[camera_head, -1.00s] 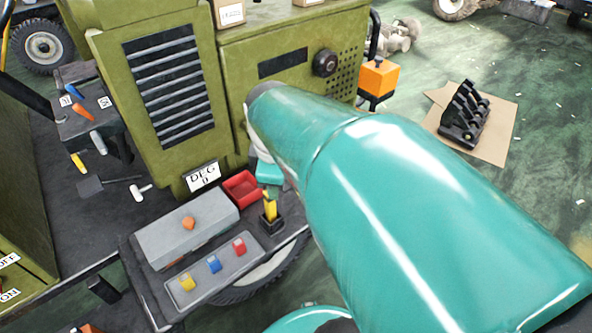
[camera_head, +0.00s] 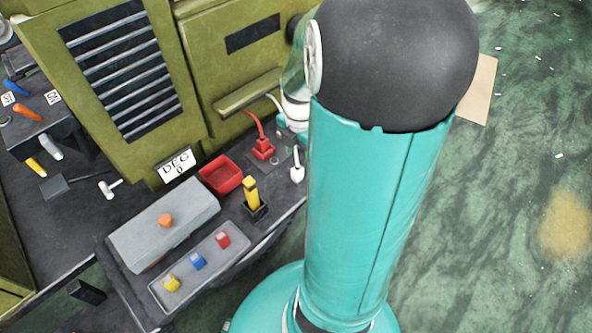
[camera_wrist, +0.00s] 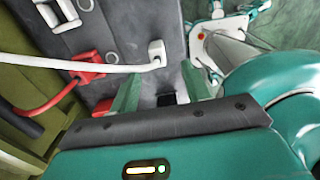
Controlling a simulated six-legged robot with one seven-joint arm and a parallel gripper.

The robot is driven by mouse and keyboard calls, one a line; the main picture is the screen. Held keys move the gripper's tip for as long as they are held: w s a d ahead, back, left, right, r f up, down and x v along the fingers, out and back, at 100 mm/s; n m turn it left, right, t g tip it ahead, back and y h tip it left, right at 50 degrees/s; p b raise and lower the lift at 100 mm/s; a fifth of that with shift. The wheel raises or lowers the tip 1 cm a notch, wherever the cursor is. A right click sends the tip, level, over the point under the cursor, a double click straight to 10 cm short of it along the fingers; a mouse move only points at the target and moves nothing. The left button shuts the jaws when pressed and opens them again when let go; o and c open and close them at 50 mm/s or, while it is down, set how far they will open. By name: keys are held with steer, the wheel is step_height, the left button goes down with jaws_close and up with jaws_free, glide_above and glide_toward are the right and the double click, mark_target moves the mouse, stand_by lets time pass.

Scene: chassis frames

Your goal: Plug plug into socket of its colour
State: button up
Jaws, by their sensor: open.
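A red plug (camera_head: 263,149) with a red cord sits on a dark panel at the bench's back right in the head view. It also shows left of my gripper in the wrist view (camera_wrist: 86,72). A white plug (camera_wrist: 156,54) on a white cord lies just beyond my fingertips in the wrist view. A white piece (camera_head: 297,172) stands right of the red plug in the head view; I cannot tell if it is the same plug. My gripper (camera_wrist: 161,74) is open, its green fingers apart with a small black square between them. Whether the red plug is fully seated is unclear.
A red tray (camera_head: 221,174), a yellow-handled piece in a black holder (camera_head: 254,207), a grey box (camera_head: 163,228) and a tray of coloured blocks (camera_head: 205,268) crowd the bench. The green cabinet (camera_head: 130,75) rises behind. Open floor lies to the right.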

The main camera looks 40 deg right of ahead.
mark_target(298, 168)
steer(key=f, duration=0.8)
steer(key=shift+w+a, duration=0.1)
steer(key=shift+w, duration=0.1)
steer(key=shift+r, duration=0.1)
jaws_close()
